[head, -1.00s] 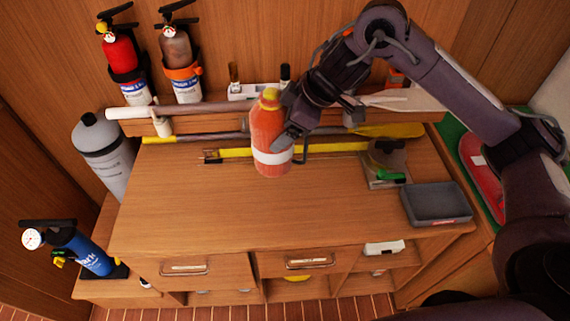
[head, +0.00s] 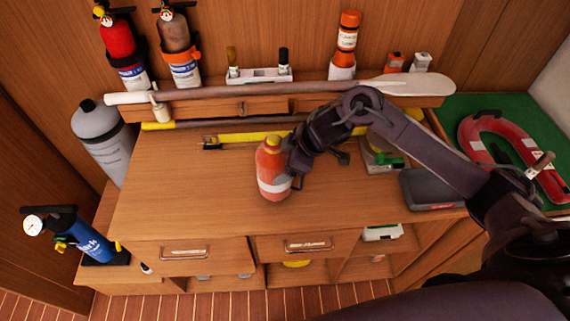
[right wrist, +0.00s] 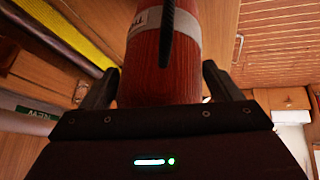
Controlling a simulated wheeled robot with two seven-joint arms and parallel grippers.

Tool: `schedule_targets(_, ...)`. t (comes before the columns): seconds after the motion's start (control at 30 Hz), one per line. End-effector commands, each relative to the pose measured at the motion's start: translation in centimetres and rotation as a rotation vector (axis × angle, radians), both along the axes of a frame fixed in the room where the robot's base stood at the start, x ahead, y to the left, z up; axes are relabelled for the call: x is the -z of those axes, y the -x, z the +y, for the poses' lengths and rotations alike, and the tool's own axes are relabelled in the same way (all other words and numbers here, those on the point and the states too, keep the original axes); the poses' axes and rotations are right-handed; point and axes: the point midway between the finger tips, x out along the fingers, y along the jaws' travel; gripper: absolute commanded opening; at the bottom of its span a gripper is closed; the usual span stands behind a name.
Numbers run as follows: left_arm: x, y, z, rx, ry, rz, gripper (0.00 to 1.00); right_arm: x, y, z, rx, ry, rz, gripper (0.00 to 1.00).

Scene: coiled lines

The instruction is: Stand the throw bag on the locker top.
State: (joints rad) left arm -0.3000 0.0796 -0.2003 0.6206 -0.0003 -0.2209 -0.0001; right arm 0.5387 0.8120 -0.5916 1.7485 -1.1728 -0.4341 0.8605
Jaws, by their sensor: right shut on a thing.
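The throw bag (head: 270,160) is an orange-red cylinder with a white band and a yellow top. It is upright over the middle of the wooden locker top (head: 190,205); I cannot tell whether its base touches the wood. My right gripper (head: 288,174) is shut on the throw bag from its right side. In the right wrist view the bag (right wrist: 185,75) stands between the two dark fingers (right wrist: 165,88), and a dark strap runs down it. My left gripper is not in view.
A grey tray (head: 432,190) and a small device with a green part (head: 383,155) are at the right of the top. A paddle (head: 420,84) lies along the raised back shelf. A yellow bar (head: 245,138) lies behind the bag. The left and front of the top are clear.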

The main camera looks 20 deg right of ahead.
Motion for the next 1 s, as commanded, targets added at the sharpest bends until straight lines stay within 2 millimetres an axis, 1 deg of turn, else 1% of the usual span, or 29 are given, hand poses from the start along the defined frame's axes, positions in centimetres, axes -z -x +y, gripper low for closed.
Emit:
schedule_targets(0.1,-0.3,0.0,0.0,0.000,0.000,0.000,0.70,1.5,-0.1,0.1,0.002,-0.004,0.000,0.28)
schedule_targets(0.2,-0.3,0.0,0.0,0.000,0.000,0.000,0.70,2.0,-0.1,0.1,0.001,-0.002,-0.003,0.28)
schedule_targets(0.43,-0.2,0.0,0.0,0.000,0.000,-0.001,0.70,2.1,-0.1,0.0,0.001,-0.002,-0.004,0.28)
schedule_targets(0.57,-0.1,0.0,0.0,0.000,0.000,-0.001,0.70,2.4,-0.1,0.0,0.001,-0.003,-0.003,0.28)
schedule_targets(0.6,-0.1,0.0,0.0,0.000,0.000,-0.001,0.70,2.5,0.0,0.0,0.001,-0.001,-0.001,0.87)
schedule_targets(0.7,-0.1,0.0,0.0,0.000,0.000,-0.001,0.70,2.5,0.0,0.0,0.001,-0.001,-0.001,1.00)
schedule_targets(0.9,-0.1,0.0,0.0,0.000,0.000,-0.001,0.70,2.5,0.0,0.0,0.001,-0.001,-0.001,1.00)
schedule_targets(1.0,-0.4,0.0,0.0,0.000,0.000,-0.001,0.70,1.9,-0.1,0.0,0.001,-0.001,-0.003,1.00)
